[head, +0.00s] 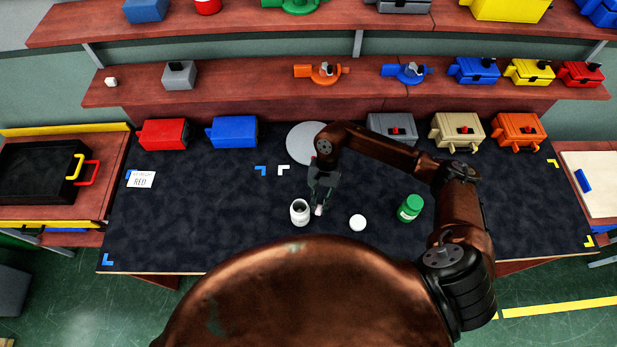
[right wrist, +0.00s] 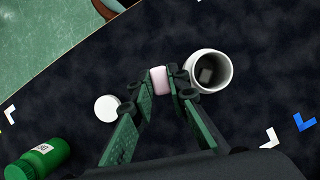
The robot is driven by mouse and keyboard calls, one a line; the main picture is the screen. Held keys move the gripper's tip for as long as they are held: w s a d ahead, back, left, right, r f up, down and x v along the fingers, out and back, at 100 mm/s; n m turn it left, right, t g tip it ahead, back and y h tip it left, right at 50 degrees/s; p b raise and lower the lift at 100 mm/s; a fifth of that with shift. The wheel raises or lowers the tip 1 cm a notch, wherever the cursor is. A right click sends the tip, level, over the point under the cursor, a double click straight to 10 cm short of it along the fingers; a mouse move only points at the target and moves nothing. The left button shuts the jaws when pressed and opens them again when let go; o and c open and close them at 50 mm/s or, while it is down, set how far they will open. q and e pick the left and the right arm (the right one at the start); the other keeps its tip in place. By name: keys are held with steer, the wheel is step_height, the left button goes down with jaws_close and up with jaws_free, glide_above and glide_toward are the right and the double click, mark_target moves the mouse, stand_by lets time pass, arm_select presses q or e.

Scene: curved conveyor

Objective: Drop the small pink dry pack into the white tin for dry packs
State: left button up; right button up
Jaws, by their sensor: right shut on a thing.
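My right gripper (head: 320,205) is shut on the small pink dry pack (head: 318,210). In the right wrist view the dry pack (right wrist: 159,80) sits between the two green fingertips (right wrist: 160,90). The white tin (head: 300,217) stands open on the dark mat, just left of the gripper in the head view. In the right wrist view the tin (right wrist: 226,68) is beside the fingertips, and a dark grey piece shows inside it. The pack is beside the tin's mouth, not over it. My left gripper is not in view.
A round white lid (head: 357,222) lies right of the gripper. A green bottle (head: 410,208) lies further right. A grey disc (head: 307,143) is behind the gripper. Coloured boxes, such as a blue one (head: 232,132), line the back of the bench (head: 220,215). The mat's left part is mostly clear.

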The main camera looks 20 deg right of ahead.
arm_select(q)
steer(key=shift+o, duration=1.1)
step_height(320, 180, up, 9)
steer(key=p, duration=0.6)
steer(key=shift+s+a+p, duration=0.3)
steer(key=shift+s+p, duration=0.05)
steer(key=shift+p, duration=0.05)
arm_select(e)
steer(key=w+a+r+m+t+y+p, duration=0.1)
steer(key=w+a+r+m+t+p, duration=0.15)
steer(key=r+m, duration=0.4)
steer(key=w+a+r+m+t+y+p, duration=0.1)
steer(key=r+m+t+p, duration=0.2)
steer(key=m, duration=0.6)
arm_select(q)
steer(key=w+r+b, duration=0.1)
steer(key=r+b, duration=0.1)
steer(key=b, duration=0.1)
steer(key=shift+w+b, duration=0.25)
steer(key=shift+b, duration=0.05)
arm_select(e)
step_height(320, 180, down, 6)
steer(key=shift+r, duration=0.25)
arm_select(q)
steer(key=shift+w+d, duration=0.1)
arm_select(e)
steer(key=o, duration=0.9)
steer(key=v, duration=1.2)
